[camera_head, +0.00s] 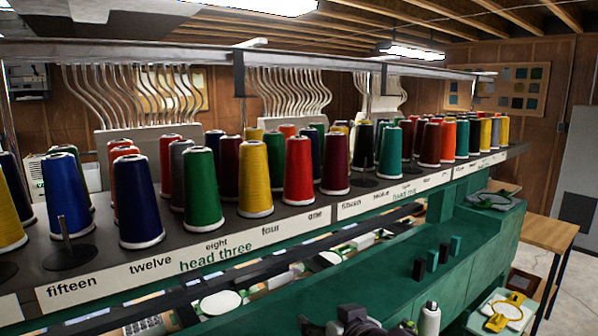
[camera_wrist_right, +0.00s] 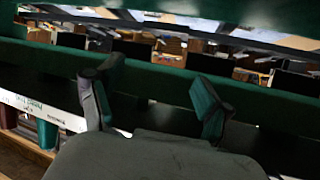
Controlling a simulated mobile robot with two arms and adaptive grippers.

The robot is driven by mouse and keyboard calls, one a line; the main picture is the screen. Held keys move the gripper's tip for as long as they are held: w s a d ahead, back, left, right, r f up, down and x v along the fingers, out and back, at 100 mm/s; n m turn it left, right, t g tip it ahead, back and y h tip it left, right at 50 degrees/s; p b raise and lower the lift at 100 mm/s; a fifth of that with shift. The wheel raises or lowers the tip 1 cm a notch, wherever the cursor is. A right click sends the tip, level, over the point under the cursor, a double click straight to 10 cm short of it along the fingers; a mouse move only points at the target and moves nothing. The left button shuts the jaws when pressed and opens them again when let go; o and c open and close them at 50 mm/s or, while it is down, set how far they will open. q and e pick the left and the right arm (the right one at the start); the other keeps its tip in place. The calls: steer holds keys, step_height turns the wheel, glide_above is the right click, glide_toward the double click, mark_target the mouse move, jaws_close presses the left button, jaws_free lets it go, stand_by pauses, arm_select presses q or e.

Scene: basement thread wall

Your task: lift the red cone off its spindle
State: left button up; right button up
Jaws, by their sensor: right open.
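A bright red cone (camera_head: 299,170) stands upright in the front row of the thread rack, between a yellow cone (camera_head: 255,178) and a dark maroon cone (camera_head: 335,164). Other red cones stand behind, such as one at the back left (camera_head: 167,155). The red cone's spindle is hidden inside it. My right gripper (camera_head: 335,319) is low at the bottom edge of the head view, well below the rack and apart from the cones. In the right wrist view its two fingers (camera_wrist_right: 157,100) are spread with nothing between them. My left gripper is not in view.
The dark rack shelf (camera_head: 109,264) has an empty spindle (camera_head: 68,250) at front left. A green ledge (camera_head: 385,283) below holds several small black and teal blocks. A white bottle (camera_head: 429,319) stands near my right gripper. A metal rail (camera_head: 300,60) runs above the cones.

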step_height(320, 180, up, 16)
steer(key=w+a+t, duration=0.2)
steer(key=w+t, duration=0.1)
steer(key=t, duration=0.2)
glide_toward(302, 156)
steer(key=p+x, duration=0.4)
steer(key=x, duration=0.3)
steer(key=shift+w+a, duration=0.1)
steer(key=shift+a, duration=0.15)
steer(key=shift+w+r+p, duration=0.1)
steer(key=shift+w+p, duration=0.4)
steer(key=shift+p, duration=0.1)
steer(key=p+x, duration=0.2)
steer(key=x, duration=0.1)
steer(key=shift+w+d+r+p, duration=0.1)
steer(key=shift+w+p, duration=0.15)
steer(key=shift+p, duration=0.15)
steer(key=shift+w, duration=0.35)
steer(key=shift+w+a+f, duration=0.15)
steer(key=shift+a+f, duration=0.05)
steer(key=shift+f, duration=0.1)
steer(key=c, duration=1.3)
steer(key=shift+r+b, duration=1.6)
steer(key=shift+r, duration=3.5)
steer(key=shift+c, duration=0.2)
